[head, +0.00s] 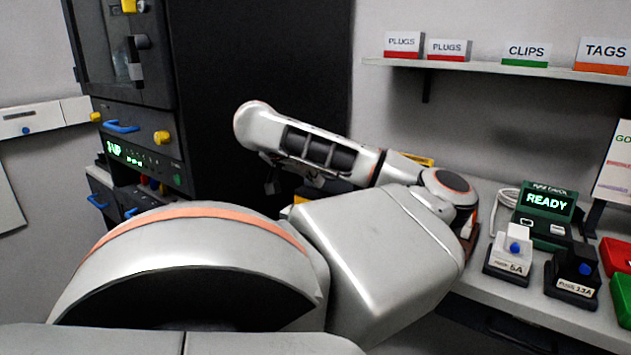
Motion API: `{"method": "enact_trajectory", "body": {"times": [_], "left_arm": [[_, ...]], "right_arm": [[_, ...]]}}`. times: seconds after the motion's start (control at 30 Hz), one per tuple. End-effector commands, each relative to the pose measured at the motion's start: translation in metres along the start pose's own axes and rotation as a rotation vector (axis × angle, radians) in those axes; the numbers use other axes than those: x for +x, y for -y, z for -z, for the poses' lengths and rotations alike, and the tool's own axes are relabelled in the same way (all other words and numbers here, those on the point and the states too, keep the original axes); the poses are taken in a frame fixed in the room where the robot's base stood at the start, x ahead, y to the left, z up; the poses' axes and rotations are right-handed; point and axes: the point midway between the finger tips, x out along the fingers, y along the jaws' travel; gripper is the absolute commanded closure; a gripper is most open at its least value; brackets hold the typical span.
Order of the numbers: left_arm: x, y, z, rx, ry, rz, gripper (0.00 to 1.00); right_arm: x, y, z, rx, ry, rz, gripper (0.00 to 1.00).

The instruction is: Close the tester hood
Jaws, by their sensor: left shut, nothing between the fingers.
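A green tester unit (545,208) with a lit screen reading READY stands on the bench at the right, and a pale cable is coiled beside it. I cannot make out a separate hood on it. My left arm fills the middle of the head view, folding back to the left at the elbow. Only a small part of my left gripper (271,184) shows below the arm's far end; it is shut and empty, left of the tester and well apart from it. My right gripper is not in view.
A tall dark cabinet (130,110) with yellow knobs and blue handles stands at the left. A 5A box (508,258) and a 13A box (573,275) sit before the tester, with red and green bins right of them. A labelled shelf (480,68) hangs above.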

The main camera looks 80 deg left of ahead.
Motion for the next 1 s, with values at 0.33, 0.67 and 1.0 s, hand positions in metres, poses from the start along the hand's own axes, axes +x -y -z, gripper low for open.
{"method": "enact_trajectory", "body": {"times": [0.33, 0.67, 1.0], "left_arm": [[-0.041, 0.009, -0.012, -0.009, -0.004, 0.000, 1.00], [-0.055, 0.009, -0.066, -0.005, -0.002, 0.001, 1.00], [-0.057, 0.008, -0.077, 0.001, 0.001, 0.000, 1.00]], "right_arm": [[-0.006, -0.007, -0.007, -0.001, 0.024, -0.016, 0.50], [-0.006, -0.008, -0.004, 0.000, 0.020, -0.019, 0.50], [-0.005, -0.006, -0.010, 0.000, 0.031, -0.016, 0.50]]}}
